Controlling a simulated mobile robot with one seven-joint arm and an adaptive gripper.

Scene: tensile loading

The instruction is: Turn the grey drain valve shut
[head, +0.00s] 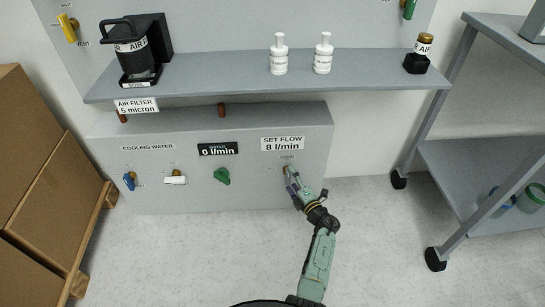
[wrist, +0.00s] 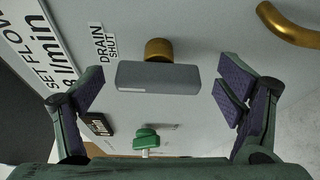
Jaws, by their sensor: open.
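The grey drain valve handle (wrist: 158,77) is a flat bar on a brass stem (wrist: 158,50) in the wrist view. It lies crosswise between my two fingers, with a gap on each side. My gripper (wrist: 161,82) is open, with dark purple pads to the left and right of the handle, and holds nothing. In the head view my gripper (head: 297,190) is at the lower right of the grey panel, in front of the drain valve, and largely covers it. A DRAIN SHUT label (wrist: 104,42) is left of the stem in the wrist view.
The panel (head: 250,190) also carries a green valve (head: 221,176), a white-handled valve (head: 175,180) and a blue valve (head: 129,181). A shelf (head: 220,92) juts out above. A curved brass pipe (wrist: 290,24) is near the right finger. Open floor (head: 200,255) lies in front.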

